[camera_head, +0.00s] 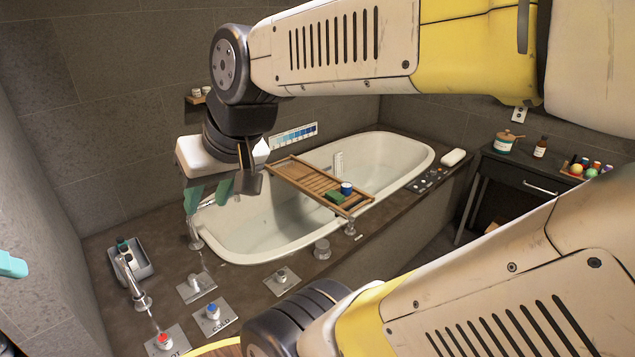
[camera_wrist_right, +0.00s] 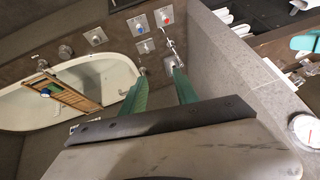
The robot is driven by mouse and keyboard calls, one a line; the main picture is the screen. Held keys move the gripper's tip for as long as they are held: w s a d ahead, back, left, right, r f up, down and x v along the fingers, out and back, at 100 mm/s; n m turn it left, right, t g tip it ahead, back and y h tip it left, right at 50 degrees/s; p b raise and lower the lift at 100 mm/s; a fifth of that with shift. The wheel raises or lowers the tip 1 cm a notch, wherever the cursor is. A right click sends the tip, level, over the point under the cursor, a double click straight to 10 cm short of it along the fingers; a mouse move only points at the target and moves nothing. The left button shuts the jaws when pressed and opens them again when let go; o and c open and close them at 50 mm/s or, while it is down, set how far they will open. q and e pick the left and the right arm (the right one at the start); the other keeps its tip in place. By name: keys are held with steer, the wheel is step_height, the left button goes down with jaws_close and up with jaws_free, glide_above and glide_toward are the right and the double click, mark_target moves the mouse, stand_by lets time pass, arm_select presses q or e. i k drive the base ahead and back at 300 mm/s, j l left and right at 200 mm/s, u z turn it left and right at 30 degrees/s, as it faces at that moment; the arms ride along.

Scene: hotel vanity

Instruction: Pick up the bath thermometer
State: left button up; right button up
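I cannot clearly identify the bath thermometer. My right gripper (camera_head: 207,204) hangs over the tap end of the bathtub (camera_head: 262,252), teal fingers apart. In the right wrist view the fingers (camera_wrist_right: 160,86) also stand apart with nothing seen between them.
A wooden caddy (camera_head: 300,177) with a green block and a blue-and-white jar spans the tub. A grey tray (camera_head: 143,270), taps and knobs crowd the near-left ledge. A dark side table (camera_head: 512,170) stands right. A round dial (camera_wrist_right: 305,128) shows at the right wrist view's edge.

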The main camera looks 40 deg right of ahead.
mark_target(345, 188)
steer(key=z, duration=1.6)
steer(key=i+l+u, duration=0.15)
steer(key=i+l, duration=0.3)
steer(key=i, duration=0.15)
steer(key=i+l+u, duration=0.2)
steer(key=i+l, duration=0.35)
steer(key=i+l+u, duration=0.15)
steer(key=i+l, duration=0.35)
steer(key=i+l+u, duration=0.15)
steer(key=i+l, duration=0.3)
steer(key=l, duration=0.3)
